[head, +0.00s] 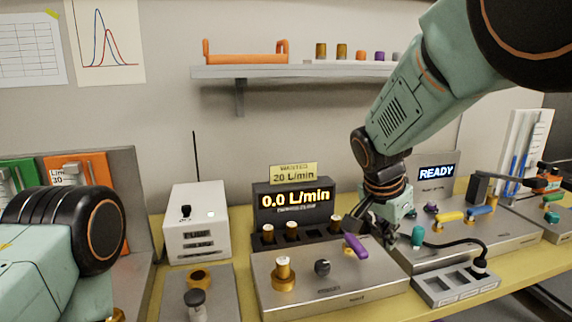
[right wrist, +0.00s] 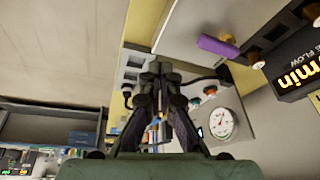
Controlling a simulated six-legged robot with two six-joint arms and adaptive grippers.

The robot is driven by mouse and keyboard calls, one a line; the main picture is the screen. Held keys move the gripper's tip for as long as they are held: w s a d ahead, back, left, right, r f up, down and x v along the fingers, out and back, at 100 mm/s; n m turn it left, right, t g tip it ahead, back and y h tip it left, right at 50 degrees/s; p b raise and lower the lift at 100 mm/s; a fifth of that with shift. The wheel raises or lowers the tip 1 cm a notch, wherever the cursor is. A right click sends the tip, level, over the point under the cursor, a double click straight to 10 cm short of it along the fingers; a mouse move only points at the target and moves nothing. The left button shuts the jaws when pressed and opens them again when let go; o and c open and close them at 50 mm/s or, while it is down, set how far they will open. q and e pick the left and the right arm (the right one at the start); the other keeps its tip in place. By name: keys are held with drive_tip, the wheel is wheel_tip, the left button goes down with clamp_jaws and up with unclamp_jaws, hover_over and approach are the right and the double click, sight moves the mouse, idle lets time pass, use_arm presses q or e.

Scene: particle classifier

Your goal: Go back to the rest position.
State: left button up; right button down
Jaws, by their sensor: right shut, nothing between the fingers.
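My right arm comes in from the upper right in the head view. My right gripper (head: 368,228) hangs over the back right of the flow unit, close to the purple handle (head: 356,246); I cannot tell from this view whether they touch. In the right wrist view the two fingers of my right gripper (right wrist: 160,72) meet at the tips with nothing between them. The purple handle (right wrist: 218,46) shows apart from the fingers there. A link of my left arm shows at the lower left of the head view; its gripper is out of frame.
The flow unit (head: 330,292) displays 0.0 L/min. A unit with a READY screen (head: 437,172) stands to its right, with a slotted grey block (head: 455,292) in front. A white box with an antenna (head: 196,225) stands left. A shelf (head: 290,71) hangs behind.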

drive_tip(key=s+f+n+t+y, duration=0.1)
drive_tip(key=s+f+n, duration=0.3)
drive_tip(key=f, duration=0.5)
drive_tip(key=s+f+n+t+y, duration=0.1)
drive_tip(key=s+f+n+y, duration=0.15)
drive_tip(key=f+n, duration=0.5)
drive_tip(key=s+d+f+g, duration=0.1)
drive_tip(key=s+f, duration=0.4)
drive_tip(key=s, duration=0.5)
drive_tip(key=s+d+f+g, duration=0.1)
drive_tip(key=s+f, duration=0.4)
drive_tip(key=s, duration=0.6)
drive_tip(key=s+d+f+g, duration=0.1)
drive_tip(key=s+f+g, duration=0.2)
drive_tip(key=s+f, duration=0.3)
drive_tip(key=s+m, duration=0.1)
drive_tip(key=s, duration=0.4)
drive_tip(key=shift+w+d+f+h, duration=0.1)
drive_tip(key=shift+d+h, duration=0.05)
drive_tip(key=shift+h, duration=0.1)
